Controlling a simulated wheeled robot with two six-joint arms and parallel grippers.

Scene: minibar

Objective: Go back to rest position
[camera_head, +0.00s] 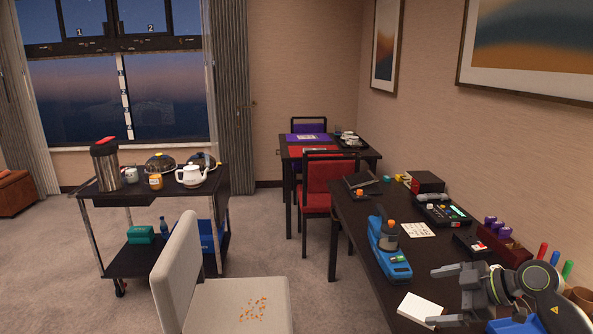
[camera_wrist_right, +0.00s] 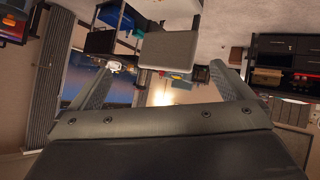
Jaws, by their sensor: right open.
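My right gripper (camera_head: 434,296) reaches in from the lower right of the head view, over the near part of the dark desk (camera_head: 350,222). Its two fingers are spread apart with nothing between them. The right wrist view also shows the two fingers (camera_wrist_right: 165,72) wide apart and empty, with the room upside down behind them. My left gripper is in neither view.
Below the right gripper lies a white notepad (camera_head: 420,309). A blue device (camera_head: 395,265), a phone (camera_head: 443,212) and pens (camera_head: 542,251) are close by. A pale chair (camera_head: 240,305) and a trolley (camera_head: 135,197) stand left. Open carpet (camera_head: 60,285) lies further left.

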